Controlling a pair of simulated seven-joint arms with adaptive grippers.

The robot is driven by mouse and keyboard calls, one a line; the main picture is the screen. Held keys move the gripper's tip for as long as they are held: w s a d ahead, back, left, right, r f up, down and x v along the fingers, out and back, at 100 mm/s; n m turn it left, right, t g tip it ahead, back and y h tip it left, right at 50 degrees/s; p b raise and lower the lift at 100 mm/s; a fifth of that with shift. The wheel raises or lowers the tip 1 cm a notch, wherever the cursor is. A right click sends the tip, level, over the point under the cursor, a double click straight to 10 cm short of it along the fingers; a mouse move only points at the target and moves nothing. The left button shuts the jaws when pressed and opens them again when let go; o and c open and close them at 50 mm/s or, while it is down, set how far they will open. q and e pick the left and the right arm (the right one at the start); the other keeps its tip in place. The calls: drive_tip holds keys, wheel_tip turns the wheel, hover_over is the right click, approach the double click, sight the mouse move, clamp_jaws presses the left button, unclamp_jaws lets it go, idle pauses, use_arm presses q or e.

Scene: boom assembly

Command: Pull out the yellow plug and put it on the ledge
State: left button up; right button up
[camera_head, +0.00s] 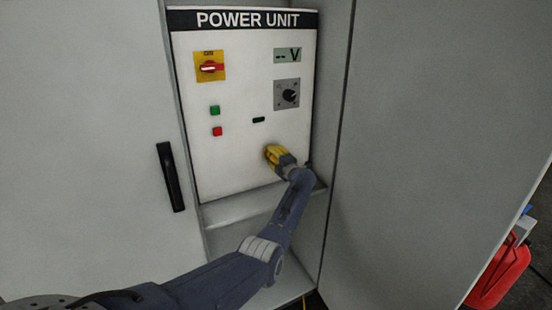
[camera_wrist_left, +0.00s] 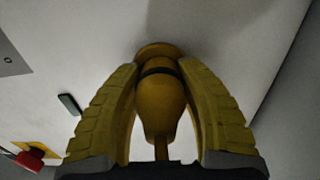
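The yellow plug (camera_wrist_left: 160,105) sits at the white front of the power unit, its round flange against the panel in the left wrist view. My left gripper (camera_head: 272,152) is at the lower right of the panel and hides the plug in the head view. In the left wrist view its two yellow ribbed fingers (camera_wrist_left: 160,75) lie on both sides of the plug and appear closed on it near the black ring. The grey ledge (camera_head: 240,207) runs below the panel and looks empty where it shows. My right gripper is not in view.
The panel carries a red-and-yellow rotary switch (camera_head: 210,66), a green button (camera_head: 215,110), a red button (camera_head: 217,131), a dial (camera_head: 287,94) and a voltage display (camera_head: 287,55). Cabinet doors (camera_head: 430,150) flank the opening. A red object (camera_head: 498,275) stands at the far right.

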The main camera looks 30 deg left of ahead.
use_arm(q)
clamp_jaws()
drive_tip(key=shift+d, duration=0.1)
drive_tip(key=shift+v, duration=2.75)
drive_tip(key=shift+s+d, duration=0.1)
drive_tip(key=shift+s, duration=0.05)
